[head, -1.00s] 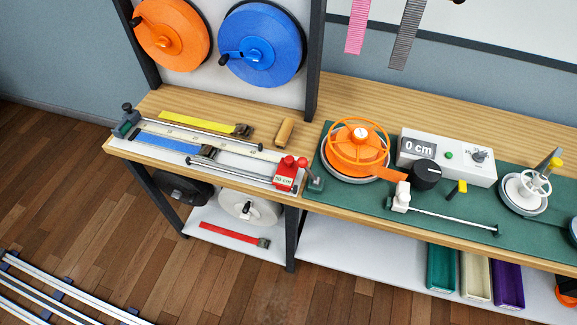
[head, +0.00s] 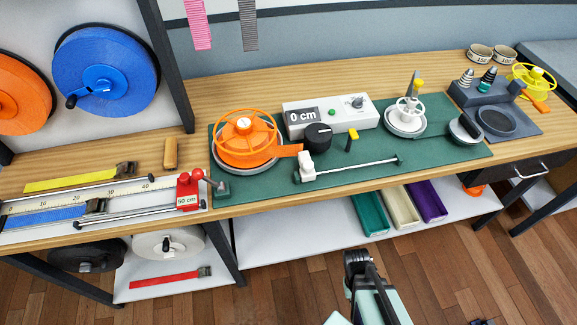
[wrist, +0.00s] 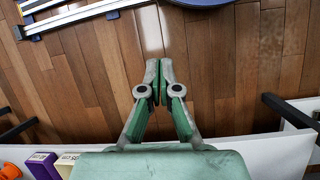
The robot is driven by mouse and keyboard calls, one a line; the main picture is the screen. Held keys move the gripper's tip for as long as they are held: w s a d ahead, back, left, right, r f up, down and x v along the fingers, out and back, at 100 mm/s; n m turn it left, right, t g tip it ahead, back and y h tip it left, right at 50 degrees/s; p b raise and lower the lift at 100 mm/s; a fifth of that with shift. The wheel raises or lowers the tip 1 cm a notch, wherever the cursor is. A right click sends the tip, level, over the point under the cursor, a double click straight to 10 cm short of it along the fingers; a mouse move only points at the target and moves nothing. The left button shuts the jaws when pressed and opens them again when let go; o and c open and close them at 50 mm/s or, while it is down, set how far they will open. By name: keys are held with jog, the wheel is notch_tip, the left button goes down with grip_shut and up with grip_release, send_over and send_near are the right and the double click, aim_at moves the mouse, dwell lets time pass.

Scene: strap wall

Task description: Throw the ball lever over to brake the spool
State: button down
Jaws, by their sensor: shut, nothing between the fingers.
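In the head view, a small yellow ball (head: 419,83) shows beside a tilted grey post by the white spool (head: 405,118) on the green mat. A yellow-topped black lever (head: 351,136) stands nearer the mat's middle. I cannot tell for sure which is the ball lever. An orange spool (head: 245,140) sits at the mat's left. My gripper (head: 358,256) is low in front of the bench, well apart from both levers. In the wrist view my gripper (wrist: 160,72) points at the floor, fingers together and empty.
The counter box (head: 330,114) reads 0 cm, with a black knob (head: 318,137) in front. A white slider on a rod (head: 350,167) lies along the mat's front. Coloured bins (head: 400,208) sit on the shelf below. A grey stand (head: 495,110) is at the right. Floor around my gripper is clear.

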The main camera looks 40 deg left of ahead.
jog(key=s+a+r+n+t+b, duration=0.1)
jog(key=a+r+n+t, duration=0.2)
jog(key=a, duration=0.6)
jog(key=s+a+r+n+t+b, duration=0.1)
jog(key=a+r+n+t+b, duration=0.2)
jog(key=a, duration=0.7)
jog(key=s+a+r+n+t+y, duration=0.2)
jog(key=s+a+r+n+t, duration=0.1)
jog(key=s+a, duration=0.3)
jog(key=s+a+r+n+t+y, duration=0.2)
jog(key=s+a+r+n, duration=0.15)
jog(key=a, duration=0.45)
jog(key=s+a+r+n+t+y+b, duration=0.1)
jog(key=s+a+r+n+t+y, duration=0.15)
jog(key=s+a+r, duration=0.4)
jog(key=s+a+r+n+t+y+b, duration=0.15)
jog(key=s+a+r+y, duration=0.25)
jog(key=s+r, duration=0.6)
jog(key=s+r+t, duration=0.3)
jog(key=r+t, duration=0.2)
jog(key=r, duration=0.7)
jog(key=shift+s+a+r+t+y, duration=0.15)
jog(key=shift+s+r+t+y, duration=0.15)
jog(key=shift+t+y, duration=0.15)
jog(key=shift+w, duration=0.2)
